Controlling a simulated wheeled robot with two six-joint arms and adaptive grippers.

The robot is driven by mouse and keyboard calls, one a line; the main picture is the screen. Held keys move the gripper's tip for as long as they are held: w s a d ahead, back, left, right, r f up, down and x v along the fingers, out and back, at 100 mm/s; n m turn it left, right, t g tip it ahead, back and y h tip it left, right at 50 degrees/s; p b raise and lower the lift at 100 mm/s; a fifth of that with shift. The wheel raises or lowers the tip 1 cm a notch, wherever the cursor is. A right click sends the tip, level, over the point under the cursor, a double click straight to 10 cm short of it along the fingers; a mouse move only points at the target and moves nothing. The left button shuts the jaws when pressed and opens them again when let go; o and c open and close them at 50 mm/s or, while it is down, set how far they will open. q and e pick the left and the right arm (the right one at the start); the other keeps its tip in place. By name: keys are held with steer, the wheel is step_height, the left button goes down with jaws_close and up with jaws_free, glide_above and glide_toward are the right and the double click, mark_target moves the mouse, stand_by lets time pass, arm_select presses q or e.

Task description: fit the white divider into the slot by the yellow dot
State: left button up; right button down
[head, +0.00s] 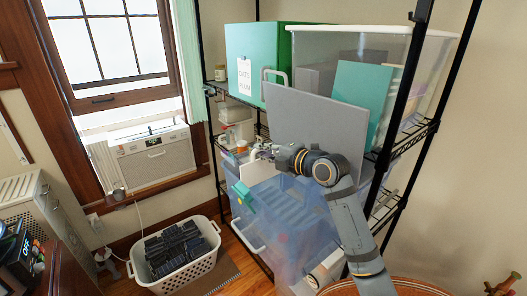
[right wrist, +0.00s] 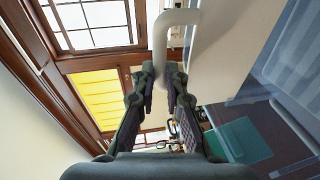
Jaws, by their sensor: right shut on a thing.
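My left gripper is not in view.
A translucent blue bin (head: 290,225) is below my right gripper. A white basket (head: 205,268) of dark items sits on the floor.

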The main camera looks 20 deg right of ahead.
mark_target(260, 170)
steer(key=shift+f+b, duration=2.5)
steer(key=shift+f, duration=0.5)
steer(key=shift+s+f+b, duration=0.15)
steer(key=shift+f+b, duration=0.25)
